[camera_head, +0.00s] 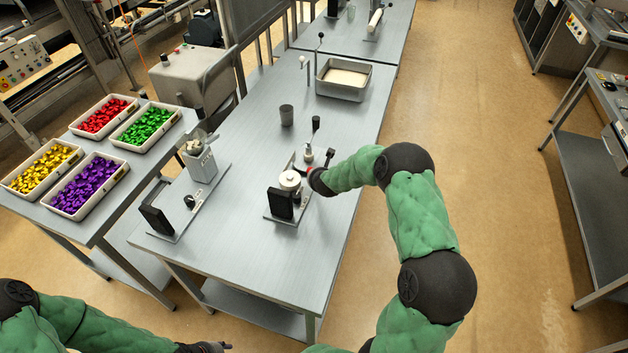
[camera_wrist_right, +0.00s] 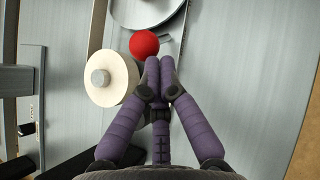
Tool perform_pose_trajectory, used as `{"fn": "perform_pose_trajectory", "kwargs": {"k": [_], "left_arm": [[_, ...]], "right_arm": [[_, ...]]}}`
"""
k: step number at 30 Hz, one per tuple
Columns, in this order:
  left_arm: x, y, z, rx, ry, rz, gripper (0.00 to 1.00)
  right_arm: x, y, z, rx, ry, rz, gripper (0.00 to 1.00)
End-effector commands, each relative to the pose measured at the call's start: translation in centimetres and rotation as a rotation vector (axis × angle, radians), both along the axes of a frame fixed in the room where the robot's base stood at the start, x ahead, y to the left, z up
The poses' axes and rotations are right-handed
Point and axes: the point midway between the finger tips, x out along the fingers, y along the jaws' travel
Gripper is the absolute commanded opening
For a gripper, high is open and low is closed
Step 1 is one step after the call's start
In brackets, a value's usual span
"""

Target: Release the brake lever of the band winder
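The band winder (camera_head: 273,214) stands on the near part of the long grey table, with a pale round spool (camera_head: 289,180) and a black block (camera_head: 279,204). The spool is also in the right wrist view (camera_wrist_right: 108,78). A red ball knob (camera_wrist_right: 144,43), apparently the brake lever's, sits beside the spool; its rod is mostly hidden. My right gripper (camera_wrist_right: 160,66) has its fingertips together with nothing visible between them. The tips are right at the knob; I cannot tell whether they touch. My left gripper (camera_head: 206,348) is low at the bottom edge, away from the winder, its fingers unclear.
Upright levers with dark knobs (camera_head: 316,123) stand just behind the winder. A grey cup (camera_head: 287,115) and a metal tray (camera_head: 343,80) are farther back. Another device (camera_head: 200,162) stands to the left. A side table holds bins of coloured pieces (camera_head: 90,186).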

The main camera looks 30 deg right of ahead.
Motion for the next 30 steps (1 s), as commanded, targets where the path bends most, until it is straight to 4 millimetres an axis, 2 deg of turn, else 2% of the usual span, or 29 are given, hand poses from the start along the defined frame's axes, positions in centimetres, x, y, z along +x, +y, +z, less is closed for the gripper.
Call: {"fn": "perform_pose_trajectory", "kwargs": {"k": [2, 16, 30], "left_arm": [[0.0, 0.0, 0.2, 0.000, 0.000, 0.000, 0.40], [0.0, 0.0, -0.3, 0.000, 0.000, 0.000, 0.40], [0.0, 0.0, 0.2, 0.000, 0.000, 0.000, 0.40]], "right_arm": [[0.3, -0.4, 0.4, 0.040, 0.031, -0.002, 0.00], [1.4, -1.7, 1.1, 0.034, 0.029, -0.001, 0.00], [1.4, -1.7, 1.9, 0.032, 0.030, 0.001, 0.00]]}}
